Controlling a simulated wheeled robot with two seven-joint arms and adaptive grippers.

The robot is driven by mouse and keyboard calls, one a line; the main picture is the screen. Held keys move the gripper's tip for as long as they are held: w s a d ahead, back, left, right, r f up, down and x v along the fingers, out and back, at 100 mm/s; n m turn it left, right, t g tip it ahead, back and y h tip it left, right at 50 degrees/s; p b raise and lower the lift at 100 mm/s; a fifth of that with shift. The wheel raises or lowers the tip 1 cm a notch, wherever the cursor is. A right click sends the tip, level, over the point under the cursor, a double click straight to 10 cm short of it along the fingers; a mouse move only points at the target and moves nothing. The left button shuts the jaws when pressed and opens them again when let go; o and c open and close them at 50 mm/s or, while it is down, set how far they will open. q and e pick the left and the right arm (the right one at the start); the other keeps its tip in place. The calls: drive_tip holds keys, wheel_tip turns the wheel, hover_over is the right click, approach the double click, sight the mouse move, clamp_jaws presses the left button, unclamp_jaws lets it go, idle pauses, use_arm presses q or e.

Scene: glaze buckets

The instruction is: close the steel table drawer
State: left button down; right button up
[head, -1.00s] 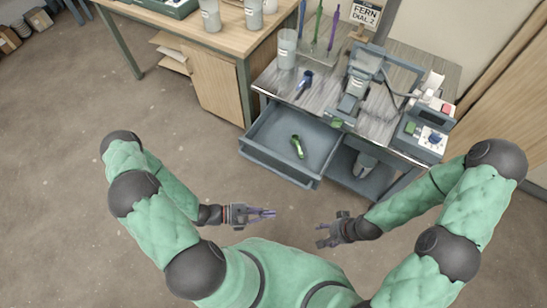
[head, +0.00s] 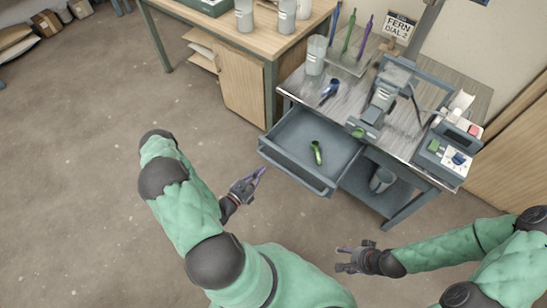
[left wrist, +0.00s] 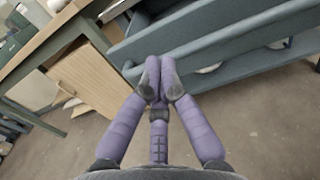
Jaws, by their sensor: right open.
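The steel table (head: 290,88) has its blue-grey drawer (head: 295,172) pulled out, with a green tool (head: 316,152) lying inside. My left gripper (head: 260,172) is in front of the drawer's left part, its purple fingers together and empty, pointing toward the drawer. In the left wrist view, the fingertips (left wrist: 160,76) overlap the drawer front (left wrist: 215,45); I cannot tell whether they touch it. My right gripper (head: 340,257) is open and empty, below and right of the drawer, over the floor.
A wooden workbench (head: 190,12) with containers stands left of the steel table. A press-like device (head: 380,95), a blue tool (head: 329,90) and a control box (head: 447,150) are on the steel tabletop. A grey bucket (head: 382,179) sits on the lower shelf. Floor in front is clear.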

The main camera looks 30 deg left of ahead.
sight(277, 151)
use_arm(q)
drive_tip(key=w, duration=0.2)
drive_tip(key=w+b, duration=0.1)
drive_tip(key=w, duration=0.2)
drive_tip(key=w+b, duration=0.1)
drive_tip(key=w, duration=0.2)
drive_tip(key=shift+w+d, duration=0.2)
drive_tip(key=shift+d, duration=0.15)
use_arm(e)
wheel_tip(277, 151, down, 2)
drive_tip(key=shift+f, duration=0.25)
use_arm(q)
drive_tip(key=shift+w+a, duration=0.1)
use_arm(e)
drive_tip(key=shift+d, duration=0.1)
